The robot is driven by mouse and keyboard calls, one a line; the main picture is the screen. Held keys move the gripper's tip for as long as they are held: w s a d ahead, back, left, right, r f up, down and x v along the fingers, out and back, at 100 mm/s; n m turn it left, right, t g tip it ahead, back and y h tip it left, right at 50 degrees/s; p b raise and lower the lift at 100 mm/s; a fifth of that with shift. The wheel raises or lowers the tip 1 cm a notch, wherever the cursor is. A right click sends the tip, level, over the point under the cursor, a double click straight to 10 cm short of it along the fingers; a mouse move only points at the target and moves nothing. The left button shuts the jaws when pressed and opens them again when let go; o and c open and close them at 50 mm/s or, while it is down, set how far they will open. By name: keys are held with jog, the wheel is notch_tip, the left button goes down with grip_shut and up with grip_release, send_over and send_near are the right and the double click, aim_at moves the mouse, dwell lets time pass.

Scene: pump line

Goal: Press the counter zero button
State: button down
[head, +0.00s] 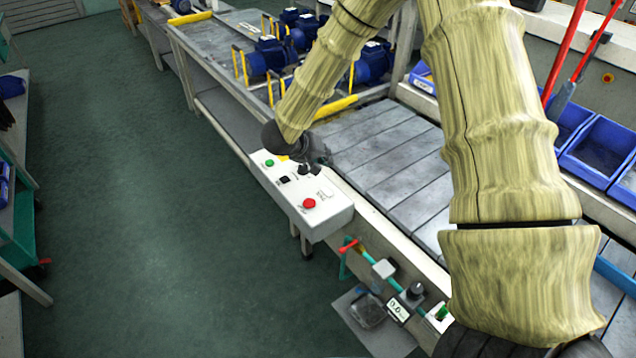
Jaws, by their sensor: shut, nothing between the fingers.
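A white control box (325,222) is fixed along the front edge of the bench. Its top carries a green button (269,163), a small black control (285,180) and a red button (309,203). The labels are too small to read, so I cannot tell which control is the counter zero button. My gripper (311,170) is shut and empty, over the far right part of the box top. It hides part of that top, and I cannot tell whether it touches it. A yellow patch (282,157) shows partly beside my wrist.
Several blue pumps (268,57) stand on the bench behind my arm. Blue bins (598,148) line the right side. A small display (398,309), a black knob (416,290) and a red-handled valve (348,247) sit at the near bench edge. The green floor (120,200) at left is clear.

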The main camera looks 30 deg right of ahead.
jog(key=shift+s+r, duration=0.65)
jog(key=shift+s, duration=0.15)
jog(key=b, duration=0.5)
send_over(324, 189)
notch_tip(324, 189, down, 5)
jog(key=shift+r, duration=0.15)
jog(key=shift+s+f+b, duration=0.15)
jog(key=shift+f+b, duration=0.65)
jog(key=shift+b, duration=0.35)
jog(key=shift+f+b, duration=0.55)
jog(key=shift+b, duration=0.2)
jog(key=shift+f, duration=1.1)
jog(key=shift+f+p, duration=0.1)
jog(key=shift+p, duration=0.45)
jog(key=shift+f, duration=0.3)
